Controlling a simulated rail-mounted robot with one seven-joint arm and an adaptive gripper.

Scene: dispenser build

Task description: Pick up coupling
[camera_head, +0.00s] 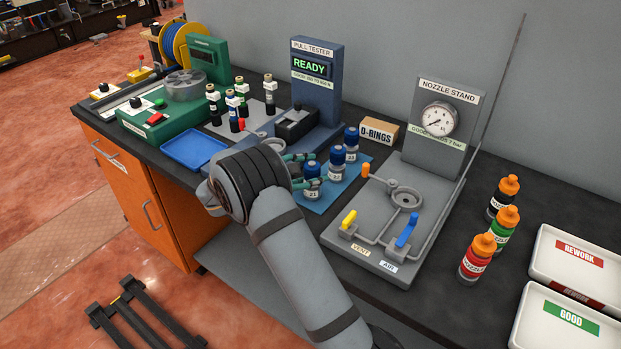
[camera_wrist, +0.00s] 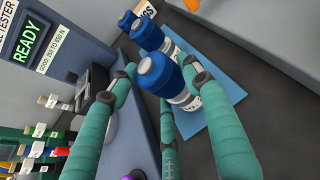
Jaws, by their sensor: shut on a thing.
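The couplings are blue-topped cylinders with white labels in a row on a blue mat (camera_head: 325,200). The nearest coupling (camera_head: 312,188) has my gripper (camera_head: 297,168) at it, and the other two, a middle coupling (camera_head: 337,159) and a far coupling (camera_head: 351,139), stand behind it. In the wrist view my teal fingers (camera_wrist: 160,82) reach around the nearest coupling (camera_wrist: 158,74), shut on it. The other two couplings show beyond it. The held one looks upright at the mat; I cannot tell whether its base touches.
The pull tester (camera_head: 316,85) stands behind my gripper, with a blue tray (camera_head: 194,150) to the left. The nozzle stand (camera_head: 380,215) with upright levers is close on the right. An O-rings box (camera_head: 379,132) sits behind the couplings. Several bottles and two white bins are farther right.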

